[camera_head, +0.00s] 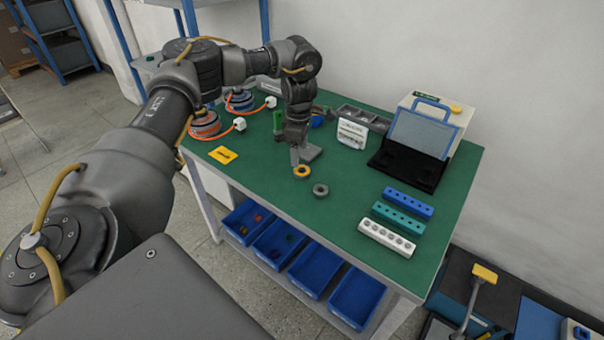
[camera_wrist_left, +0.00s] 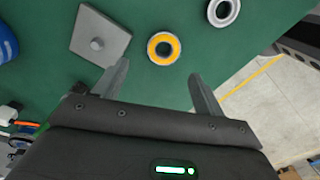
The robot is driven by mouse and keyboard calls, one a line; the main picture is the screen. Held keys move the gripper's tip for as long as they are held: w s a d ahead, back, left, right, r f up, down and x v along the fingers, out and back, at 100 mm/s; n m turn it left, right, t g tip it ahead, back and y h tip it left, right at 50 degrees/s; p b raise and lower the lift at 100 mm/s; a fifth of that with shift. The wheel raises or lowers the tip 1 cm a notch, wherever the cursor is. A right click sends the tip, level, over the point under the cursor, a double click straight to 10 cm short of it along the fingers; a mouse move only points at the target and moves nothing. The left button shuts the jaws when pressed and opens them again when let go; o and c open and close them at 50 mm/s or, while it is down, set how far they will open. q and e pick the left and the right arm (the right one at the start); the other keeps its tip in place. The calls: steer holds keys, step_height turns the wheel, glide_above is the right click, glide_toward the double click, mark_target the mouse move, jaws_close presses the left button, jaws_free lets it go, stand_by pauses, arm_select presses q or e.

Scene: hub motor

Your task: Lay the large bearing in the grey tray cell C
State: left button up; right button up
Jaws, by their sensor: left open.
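Two ring-shaped parts lie flat on the green bench: one with a yellow face (camera_head: 302,171) and a plain grey one (camera_head: 320,190). Both also show in the left wrist view, the yellow-faced ring (camera_wrist_left: 153,43) nearer and the grey ring (camera_wrist_left: 213,13) at the top edge. I cannot tell which is the large bearing. My left gripper (camera_head: 296,158) is open and empty; its fingertips (camera_wrist_left: 158,75) point toward the yellow-faced ring. The grey tray (camera_head: 377,123) with several cells stands at the back, partly behind a white card; its cell letters are unreadable. My right gripper is out of view.
A grey square plate with a stub (camera_wrist_left: 86,28) lies beside the yellow-faced ring. Blue (camera_head: 408,203), teal (camera_head: 398,219) and white (camera_head: 387,238) hole blocks lie to the right. The bench front is mostly clear.

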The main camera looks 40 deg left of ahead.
mark_target(300, 173)
arm_select(q)
steer(key=shift+s+d+f+p, duration=0.1)
steer(key=shift+f+p, duration=0.1)
steer(key=shift+f, duration=0.85)
steer(key=shift+w+d+f+p, duration=0.1)
steer(key=shift+f+p, duration=0.1)
steer(key=shift+f, duration=0.85)
steer(key=shift+s+d+f+p, duration=0.1)
steer(key=shift+f+p, duration=0.1)
steer(key=shift+f, duration=0.85)
steer(key=c, duration=1.2)
steer(key=shift+r, duration=0.1)
steer(key=shift+r, duration=0.45)
step_height(300, 173, up, 2)
steer(key=shift+r, duration=0.2)
steer(key=s+d+r, duration=0.8)
steer(key=s+r, duration=0.1)
steer(key=s, duration=0.2)
steer(key=shift+d+r, duration=0.2)
steer(key=shift+r, duration=0.1)
